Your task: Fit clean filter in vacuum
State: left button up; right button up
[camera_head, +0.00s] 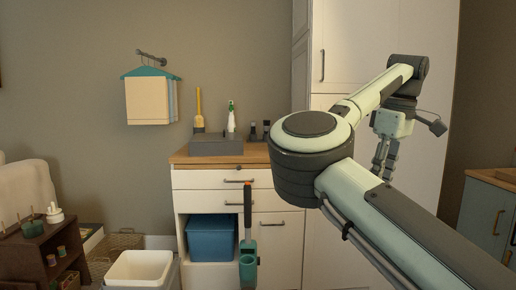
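A teal and dark upright tool with an orange-tipped handle (247,225) stands in front of the cabinet. It may be the vacuum, but I cannot tell for sure. I cannot make out a clean filter. My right gripper (382,172) hangs fingers down in front of the tall white cupboard, apart from the tool and the counter. It looks empty, and its finger gap is too small to judge. My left gripper is not in view.
A wood-topped white cabinet (222,179) bears a grey caddy (216,147), a yellow brush (198,108) and a white bottle (231,119). A blue bin (212,238) sits in its open bay. A white bin (141,267), wicker basket (123,242) and brown shelf (30,252) stand left.

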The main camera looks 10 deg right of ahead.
aim_at(247, 250)
jog(key=i+l+u, duration=0.1)
jog(key=u, duration=0.3)
jog(key=i+l+u, duration=0.1)
jog(key=l+u, duration=0.4)
jog(key=u, duration=0.25)
jog(key=i+l+u, duration=0.1)
jog(key=l+u, duration=0.15)
jog(key=l, duration=0.3)
jog(key=l+u, duration=0.25)
jog(key=l, duration=0.3)
jog(key=l+u, duration=0.25)
jog(key=l, duration=1.5)
jog(key=k+l, duration=0.15)
jog(key=l, duration=1.05)
jog(key=k+l, duration=0.15)
jog(key=l, duration=0.45)
jog(key=i+u, duration=0.05)
